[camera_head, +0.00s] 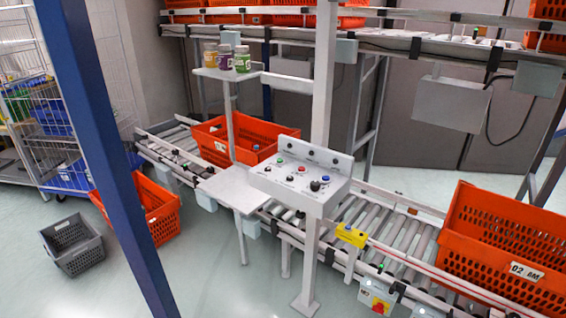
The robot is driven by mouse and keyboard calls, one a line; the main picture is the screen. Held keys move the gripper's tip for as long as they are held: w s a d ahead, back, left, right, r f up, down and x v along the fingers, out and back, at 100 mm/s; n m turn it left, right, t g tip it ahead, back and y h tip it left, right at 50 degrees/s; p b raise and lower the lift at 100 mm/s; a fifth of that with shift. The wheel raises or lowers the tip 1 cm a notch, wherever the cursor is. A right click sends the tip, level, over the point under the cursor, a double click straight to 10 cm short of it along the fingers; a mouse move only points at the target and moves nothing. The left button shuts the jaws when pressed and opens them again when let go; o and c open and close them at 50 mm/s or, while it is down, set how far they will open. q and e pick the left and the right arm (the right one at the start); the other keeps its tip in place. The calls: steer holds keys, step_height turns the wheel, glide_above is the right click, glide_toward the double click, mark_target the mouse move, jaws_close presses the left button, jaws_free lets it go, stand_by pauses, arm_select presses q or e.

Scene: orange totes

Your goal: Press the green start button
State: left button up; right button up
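A white control box (296,186) stands on a post beside the roller conveyor, near the middle of the view. Its sloped face carries several small controls. A small green button (279,160) appears on its upper left part. A red button (300,169) sits to the right of it, and a blue one and a black knob (315,186) are farther right. The labels are too small to read. Neither of my grippers is in view, and nothing touches the box.
A blue post (105,150) crosses the left foreground. A small white shelf (236,190) adjoins the control box on the left. Orange totes (505,240) sit on the conveyor (385,230). Jars (242,60) stand on a raised shelf.

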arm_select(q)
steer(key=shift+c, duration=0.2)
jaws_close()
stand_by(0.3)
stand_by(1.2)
